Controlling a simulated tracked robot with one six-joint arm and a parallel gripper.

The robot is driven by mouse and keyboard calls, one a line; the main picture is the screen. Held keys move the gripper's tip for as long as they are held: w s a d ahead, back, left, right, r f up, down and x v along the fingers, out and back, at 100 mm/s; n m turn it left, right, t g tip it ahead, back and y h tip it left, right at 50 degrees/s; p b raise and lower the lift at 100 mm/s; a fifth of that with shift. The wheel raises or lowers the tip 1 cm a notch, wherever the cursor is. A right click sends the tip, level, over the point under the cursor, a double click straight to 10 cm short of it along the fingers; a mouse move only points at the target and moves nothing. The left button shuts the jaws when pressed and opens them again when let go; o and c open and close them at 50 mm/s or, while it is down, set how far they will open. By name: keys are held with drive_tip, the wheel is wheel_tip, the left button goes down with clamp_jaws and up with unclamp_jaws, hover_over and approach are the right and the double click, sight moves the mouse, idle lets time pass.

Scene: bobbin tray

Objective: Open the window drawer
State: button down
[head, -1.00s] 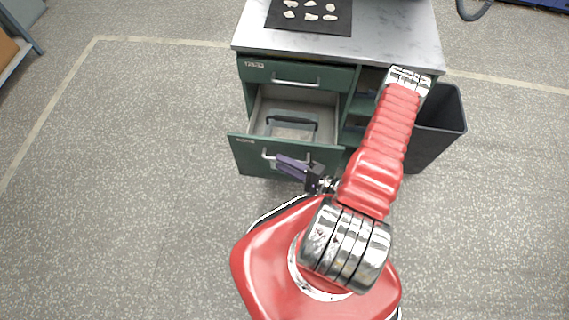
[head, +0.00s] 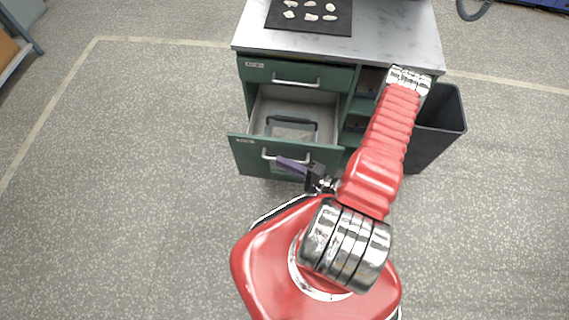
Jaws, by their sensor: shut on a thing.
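The lower drawer of the green cabinet stands pulled out in the head view, its green front (head: 251,160) facing me. A pale window panel in that front shows partly behind my gripper. Its silver bar handle (head: 267,154) runs across the front. My gripper (head: 281,161), with purple fingers, is shut on this handle near its middle. The fingers and wrist hide part of the handle and of the window. Inside the open drawer lies a grey item with a dark handle (head: 291,120).
A shut upper drawer (head: 258,73) with its own bar handle sits above. The grey worktop (head: 385,40) carries a black mat (head: 319,27) with several pale pieces. Open shelves and a dark bin (head: 447,115) stand at right. The speckled floor at left is clear.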

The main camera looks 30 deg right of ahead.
drive_tip(key=s+a, duration=0.4)
drive_tip(key=s, duration=0.1)
drive_tip(key=shift+f, duration=0.4)
drive_tip(key=shift+s, duration=0.1)
drive_tip(key=c, duration=1.8)
unclamp_jaws()
drive_tip(key=shift+r, duration=0.1)
drive_tip(key=shift+r, duration=0.1)
